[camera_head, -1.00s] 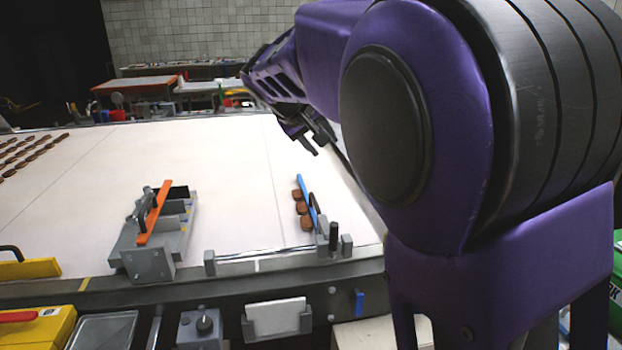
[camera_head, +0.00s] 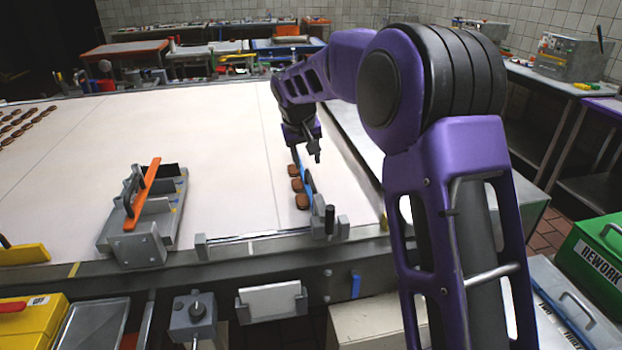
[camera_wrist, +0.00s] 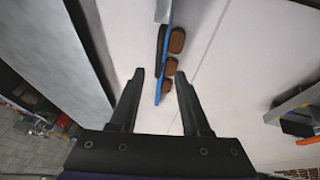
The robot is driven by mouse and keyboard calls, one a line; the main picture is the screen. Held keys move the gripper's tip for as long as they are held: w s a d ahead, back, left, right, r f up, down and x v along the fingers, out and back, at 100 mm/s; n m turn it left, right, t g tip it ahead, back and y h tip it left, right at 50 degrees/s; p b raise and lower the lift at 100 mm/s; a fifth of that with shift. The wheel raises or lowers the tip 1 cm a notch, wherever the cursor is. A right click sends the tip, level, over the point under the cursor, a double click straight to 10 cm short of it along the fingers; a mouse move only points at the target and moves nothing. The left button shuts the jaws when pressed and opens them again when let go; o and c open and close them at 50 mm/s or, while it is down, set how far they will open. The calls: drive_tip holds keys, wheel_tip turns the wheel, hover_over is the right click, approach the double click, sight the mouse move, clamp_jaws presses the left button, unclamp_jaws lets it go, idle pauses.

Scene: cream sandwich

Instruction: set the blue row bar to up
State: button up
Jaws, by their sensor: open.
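The blue row bar (camera_head: 308,179) is a thin blue strip running along a short row of brown sandwiches (camera_head: 296,184) near the right side of the white belt. Its near end meets a grey mount (camera_head: 318,215) with a dark upright post (camera_head: 330,219). I cannot tell its exact height or tilt. My gripper (camera_head: 314,152) is open and empty, over the far end of the bar. In the wrist view, the bar (camera_wrist: 168,40) runs down the middle, its end between the open fingertips of my gripper (camera_wrist: 160,76). Contact is not clear.
A grey fixture with an orange bar (camera_head: 143,195) stands left on the white belt (camera_head: 225,150). A grey rail (camera_head: 255,243) edges the near side. More brown pieces (camera_head: 22,122) lie far left. The belt between is clear. A green box (camera_head: 595,240) is at right.

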sight(312, 182)
drive_tip(key=x, duration=0.9)
drive_tip(key=shift+w+f, duration=0.15)
clamp_jaws()
idle(1.0)
